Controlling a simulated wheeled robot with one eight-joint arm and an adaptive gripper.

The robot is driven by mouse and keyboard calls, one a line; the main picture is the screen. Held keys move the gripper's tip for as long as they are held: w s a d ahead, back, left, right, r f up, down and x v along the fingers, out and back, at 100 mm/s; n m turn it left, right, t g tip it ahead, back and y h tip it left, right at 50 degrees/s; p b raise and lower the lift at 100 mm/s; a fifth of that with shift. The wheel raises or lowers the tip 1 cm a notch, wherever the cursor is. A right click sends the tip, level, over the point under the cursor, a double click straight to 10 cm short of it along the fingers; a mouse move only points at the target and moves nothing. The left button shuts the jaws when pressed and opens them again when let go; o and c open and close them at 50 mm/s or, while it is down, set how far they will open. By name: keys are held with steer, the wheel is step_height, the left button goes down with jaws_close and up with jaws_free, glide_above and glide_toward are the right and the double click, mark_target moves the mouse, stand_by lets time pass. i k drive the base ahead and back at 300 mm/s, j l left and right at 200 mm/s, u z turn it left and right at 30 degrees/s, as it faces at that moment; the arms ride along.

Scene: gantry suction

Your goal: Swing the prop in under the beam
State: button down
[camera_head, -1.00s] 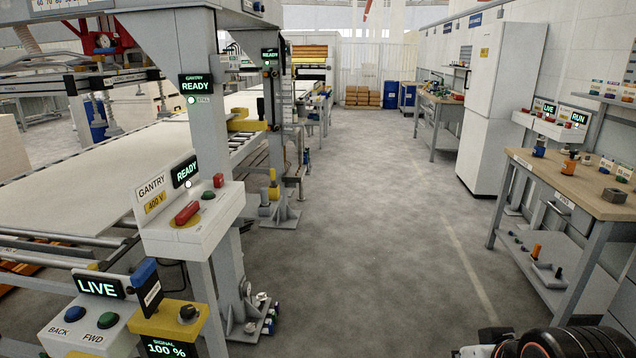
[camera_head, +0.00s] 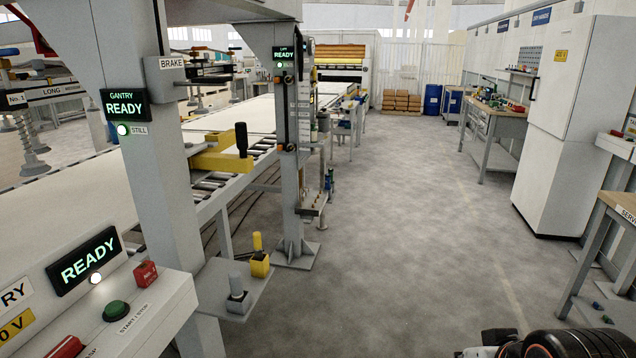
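A yellow arm with an upright black handle (camera_head: 222,157) sits at the side of the roller table, between the two grey gantry posts. It looks like the prop, but I cannot be sure. The grey gantry beam (camera_head: 232,10) crosses at the top, above the table. The near gantry post (camera_head: 150,190) carries a "GANTRY READY" display (camera_head: 125,105) and a "STILL" lamp, lit white. A "BRAKE" box (camera_head: 172,66) is fixed to this post. A dark part of my arm shows at the bottom right. My gripper is not in view.
A control box (camera_head: 115,310) with a "READY" screen and buttons juts out at the lower left. Open floor (camera_head: 400,230) runs ahead. A white cabinet (camera_head: 575,120) and a workbench (camera_head: 610,205) stand right.

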mark_target(209, 158)
steer(key=i, duration=0.55)
steer(key=i+l+u, duration=0.1)
steer(key=i, duration=0.45)
steer(key=i+l+u, duration=0.1)
steer(key=i, duration=0.5)
